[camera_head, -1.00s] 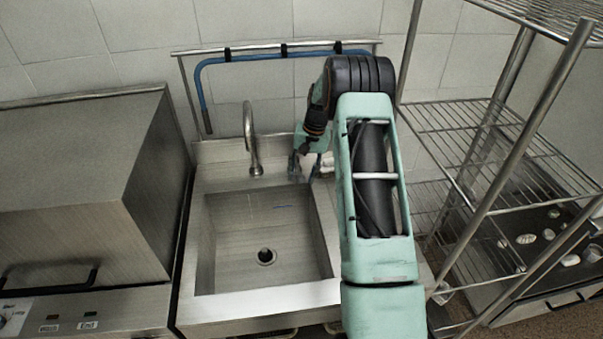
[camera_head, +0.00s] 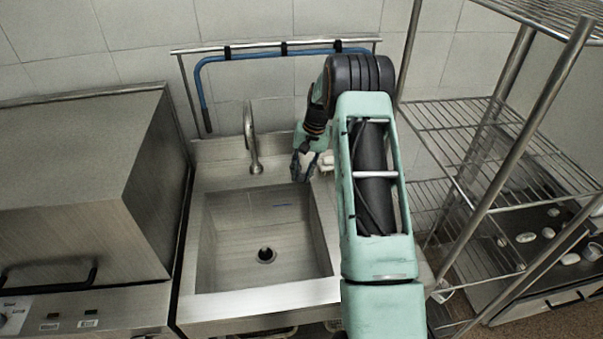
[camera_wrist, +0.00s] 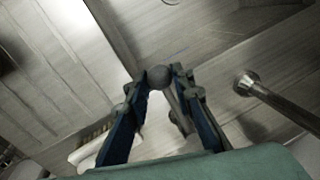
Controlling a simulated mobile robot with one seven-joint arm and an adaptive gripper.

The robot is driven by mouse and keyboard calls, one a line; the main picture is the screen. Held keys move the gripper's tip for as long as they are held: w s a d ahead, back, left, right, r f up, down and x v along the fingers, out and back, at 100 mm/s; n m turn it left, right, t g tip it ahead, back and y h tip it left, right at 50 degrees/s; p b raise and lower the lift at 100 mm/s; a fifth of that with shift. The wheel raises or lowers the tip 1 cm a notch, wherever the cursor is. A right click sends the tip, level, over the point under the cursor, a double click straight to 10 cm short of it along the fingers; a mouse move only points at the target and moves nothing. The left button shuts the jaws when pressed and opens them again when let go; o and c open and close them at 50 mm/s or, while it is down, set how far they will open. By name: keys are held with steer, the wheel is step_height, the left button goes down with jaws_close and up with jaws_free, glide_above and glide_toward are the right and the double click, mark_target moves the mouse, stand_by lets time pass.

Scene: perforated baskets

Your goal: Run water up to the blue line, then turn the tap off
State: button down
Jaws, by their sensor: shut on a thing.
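The steel sink (camera_head: 187,262) has a tap whose curved spout (camera_head: 248,132) hangs over its back edge. A short blue line (camera_head: 283,205) shows on the basin's back wall. The drain (camera_head: 265,255) is plainly visible, and I see no water surface or stream. My gripper (camera_head: 303,176) is low at the back right of the sink, right of the spout. In the wrist view my gripper (camera_wrist: 160,84) is shut on a round-ended tap lever (camera_wrist: 160,76), its ball between the fingertips. The spout (camera_wrist: 283,103) shows at the right there. The lever is hidden in the head view.
A steel box-shaped appliance (camera_head: 75,180) stands close on the left. A wire shelf rack (camera_head: 470,130) stands on the right. A blue hose (camera_head: 265,55) runs along a wall rail. A small white object (camera_head: 326,163) lies beside my gripper.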

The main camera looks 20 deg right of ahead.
steer(key=shift+d, duration=0.1)
steer(key=d+n+b, duration=0.1)
steer(key=n, duration=0.1)
steer(key=d+n+b, duration=0.1)
steer(key=d+n, duration=0.1)
steer(key=d+n+g+b, duration=0.1)
steer(key=d, duration=0.1)
steer(key=shift+w+d+n, duration=0.25)
steer(key=shift+w+n, duration=0.05)
steer(key=shift+n, duration=0.1)
steer(key=shift+w+d+n, duration=0.35)
steer(key=shift+d+n, duration=0.4)
steer(key=shift+n, duration=0.15)
steer(key=c, duration=1.7)
jaws_free()
steer(key=shift+o, duration=0.2)
step_height(320, 180, up, 7)
steer(key=d, duration=0.1)
steer(key=shift+w+d+r, duration=0.2)
